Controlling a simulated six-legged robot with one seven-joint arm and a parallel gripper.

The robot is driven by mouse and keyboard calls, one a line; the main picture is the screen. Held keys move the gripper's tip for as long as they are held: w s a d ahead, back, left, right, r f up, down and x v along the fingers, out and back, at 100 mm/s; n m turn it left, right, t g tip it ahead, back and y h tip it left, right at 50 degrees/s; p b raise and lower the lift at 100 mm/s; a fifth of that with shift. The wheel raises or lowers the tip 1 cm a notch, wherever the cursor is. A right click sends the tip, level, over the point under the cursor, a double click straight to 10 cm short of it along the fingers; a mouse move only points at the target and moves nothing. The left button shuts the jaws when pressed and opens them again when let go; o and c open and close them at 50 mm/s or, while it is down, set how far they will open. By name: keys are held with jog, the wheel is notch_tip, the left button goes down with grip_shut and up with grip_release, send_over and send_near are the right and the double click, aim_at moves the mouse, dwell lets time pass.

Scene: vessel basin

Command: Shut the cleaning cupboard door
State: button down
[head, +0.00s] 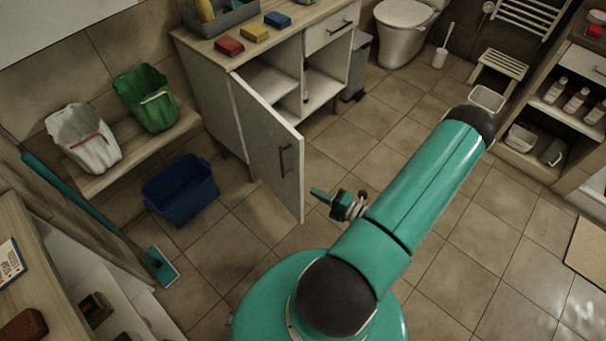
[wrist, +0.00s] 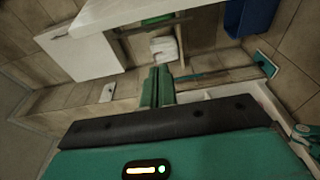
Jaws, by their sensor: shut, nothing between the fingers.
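The cleaning cupboard (head: 220,112) stands against the wall at the upper middle of the head view. Its white door (head: 258,140) is swung wide open towards me, showing the shelves inside. A dark bar handle (head: 284,160) is on the door near its free edge. My gripper (head: 318,194) is shut and empty, just right of the door's free edge in the picture, with its fingers pointing towards the door. I cannot tell whether it touches the door. In the wrist view, the shut green fingers (wrist: 157,86) show at the middle; a pale panel (wrist: 82,58) lies to their left.
A blue bin (head: 181,189) stands on the floor left of the door. A mop (head: 160,266) leans at the left. Red, yellow and blue sponges lie on the cupboard top.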

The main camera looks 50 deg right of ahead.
aim_at(303, 173)
jog(key=w, duration=0.6)
jog(key=w+d, duration=0.1)
jog(key=w, duration=0.2)
jog(key=shift+w, duration=0.1)
jog(key=shift+d, duration=0.45)
jog(key=shift+d+f, duration=0.1)
